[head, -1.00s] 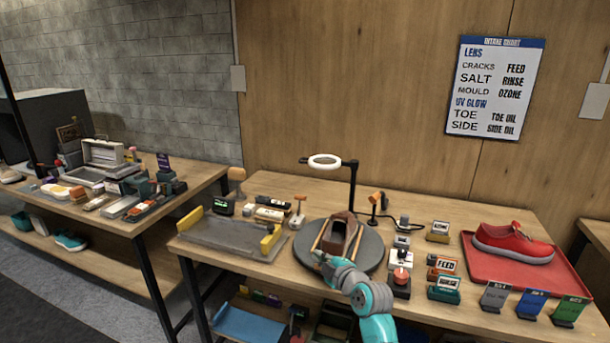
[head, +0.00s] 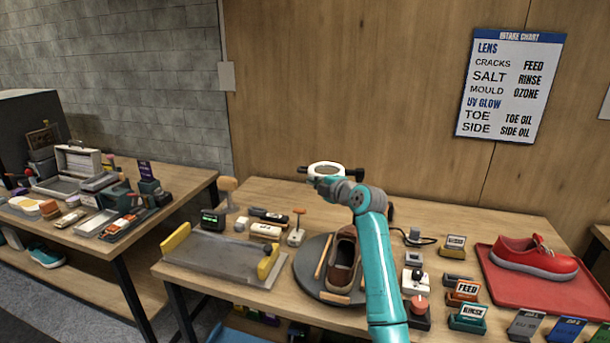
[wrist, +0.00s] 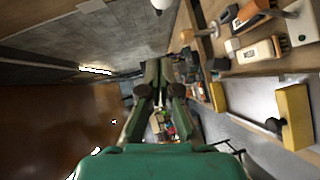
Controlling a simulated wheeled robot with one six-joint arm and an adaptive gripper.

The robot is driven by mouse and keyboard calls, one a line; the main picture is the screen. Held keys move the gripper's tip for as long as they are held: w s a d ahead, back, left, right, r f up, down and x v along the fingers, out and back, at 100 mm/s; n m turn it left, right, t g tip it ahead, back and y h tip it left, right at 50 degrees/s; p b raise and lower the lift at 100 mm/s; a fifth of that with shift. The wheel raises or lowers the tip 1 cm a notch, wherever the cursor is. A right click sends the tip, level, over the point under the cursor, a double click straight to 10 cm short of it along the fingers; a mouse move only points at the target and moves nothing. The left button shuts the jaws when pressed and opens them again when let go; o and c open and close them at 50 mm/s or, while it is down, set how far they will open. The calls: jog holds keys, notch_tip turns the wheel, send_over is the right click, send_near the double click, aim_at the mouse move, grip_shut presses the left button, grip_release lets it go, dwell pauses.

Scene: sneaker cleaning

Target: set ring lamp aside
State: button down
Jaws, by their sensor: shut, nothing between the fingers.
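The ring lamp (head: 325,165) has a white ring and a dark arm on the right. It stands above the back of the table, and my arm hides most of its post. My gripper (head: 305,174) is raised at the ring's near left side in the head view, overlapping its lower edge. I cannot tell whether they touch. In the wrist view my gripper's fingers (wrist: 163,68) are together with nothing between them. A white piece at the top edge of that view may be part of the lamp.
A brown shoe (head: 343,265) rests on the round turntable (head: 313,285) below. A red sneaker (head: 534,258) sits on a red tray (head: 500,283) at right. A grey tray (head: 215,255) with yellow ends lies left. Small tools and labelled blocks crowd the table.

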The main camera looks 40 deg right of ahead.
send_near(299, 172)
jog(key=w+a, duration=0.3)
jog(key=w, duration=0.1)
jog(key=shift+w+d+f, duration=0.3)
jog(key=shift+w+d, duration=0.2)
jog(key=shift+d, duration=0.25)
jog(key=shift+w+d+f, duration=0.25)
jog(key=shift+w+d, duration=0.2)
jog(key=shift+d, duration=0.3)
